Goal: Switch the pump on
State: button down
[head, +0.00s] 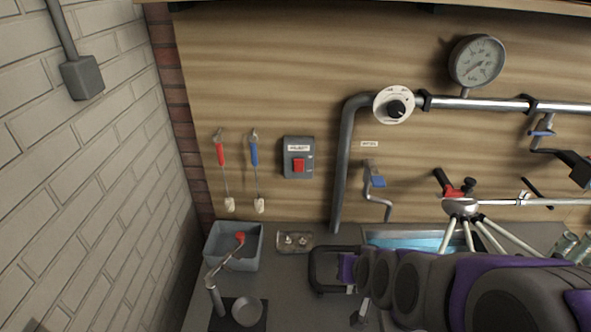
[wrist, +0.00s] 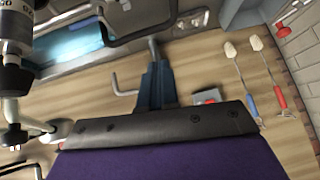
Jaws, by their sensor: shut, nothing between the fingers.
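The pump switch is probably the grey wall box (head: 298,157) with a red button (head: 298,165) and a small label too blurred to read. In the wrist view the box (wrist: 207,96) shows just past the palm edge, partly hidden. My gripper (wrist: 153,68) is shut and empty, with its dark fingers together. It is apart from the box. In the head view my purple arm reaches in from the lower right, below the box, and the fingers are hard to make out.
A round white dial (head: 394,104) and pipe stand right of the box, with a gauge (head: 477,62) above. Two brushes (head: 255,150) hang to the left. Below are a grey bin (head: 233,246), metal tray (head: 295,242) and dark loop (head: 316,268). The wall above the box is clear.

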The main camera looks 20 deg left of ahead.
aim_at(296, 161)
jog(key=w+a+r+t+y, duration=0.1)
jog(key=w+a+r+t, duration=0.1)
jog(key=w+a+t, duration=0.2)
jog(key=w+a+r+t+y+b, duration=0.1)
jog(key=w+a+t, duration=0.3)
jog(key=a+t, duration=0.3)
jog(key=a, duration=0.5)
jog(key=shift+w+a+r+t, duration=0.25)
jog(key=shift+w+r+t, duration=0.05)
jog(key=shift+r+t, duration=0.1)
jog(key=b+x, duration=0.2)
jog(key=x, duration=1.1)
jog(key=shift+w+a, duration=0.2)
jog(key=shift+w+r, duration=0.1)
jog(key=shift+w, duration=0.1)
